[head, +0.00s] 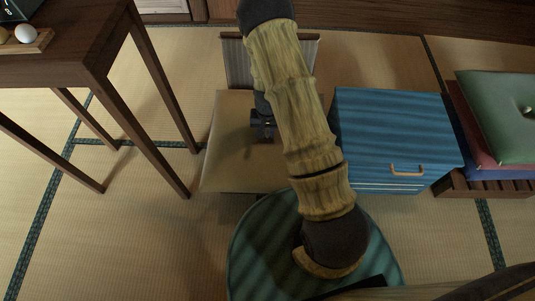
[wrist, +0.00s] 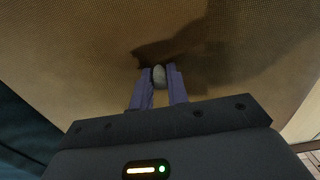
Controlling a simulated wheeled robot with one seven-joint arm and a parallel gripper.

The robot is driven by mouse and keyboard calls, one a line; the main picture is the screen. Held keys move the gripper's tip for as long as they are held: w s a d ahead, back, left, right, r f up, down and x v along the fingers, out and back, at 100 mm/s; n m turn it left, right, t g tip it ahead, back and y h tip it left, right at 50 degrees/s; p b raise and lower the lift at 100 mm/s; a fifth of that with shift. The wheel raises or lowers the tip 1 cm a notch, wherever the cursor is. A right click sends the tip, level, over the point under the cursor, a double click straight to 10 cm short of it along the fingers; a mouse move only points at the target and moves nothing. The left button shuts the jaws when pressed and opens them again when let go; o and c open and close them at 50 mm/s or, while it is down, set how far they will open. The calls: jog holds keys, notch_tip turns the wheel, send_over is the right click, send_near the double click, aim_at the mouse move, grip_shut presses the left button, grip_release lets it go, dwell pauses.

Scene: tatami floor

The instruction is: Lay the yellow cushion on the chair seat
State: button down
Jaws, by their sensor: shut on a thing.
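The yellow cushion (head: 228,150), tan in this light, lies flat over the chair's seat area in the head view. It fills most of the wrist view (wrist: 80,60). My gripper (head: 263,132) is above its middle, with its fingers (wrist: 159,77) shut on the small grey knob (wrist: 159,74) of the cushion. The chair (head: 238,62) shows mainly its slatted backrest behind the cushion. The cushion hides the seat, and I cannot tell whether the two touch. My arm hides the cushion's right part in the head view.
A blue chest (head: 385,130) with an orange handle stands close right of the chair. Farther right, a green cushion (head: 500,110) tops a stack on a slatted wooden stand (head: 487,185). A dark wooden table (head: 60,68) with a small tray stands left. Tatami is clear at front left.

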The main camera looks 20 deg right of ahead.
notch_tip(320, 180, down, 12)
jog(key=b, duration=0.6)
jog(key=shift+r, duration=0.1)
notch_tip(320, 180, down, 4)
jog(key=b, duration=0.2)
jog(key=shift+b, duration=0.4)
jog(key=shift+r, duration=0.1)
jog(key=c, duration=1.4)
grip_release()
jog(key=shift+o, duration=0.2)
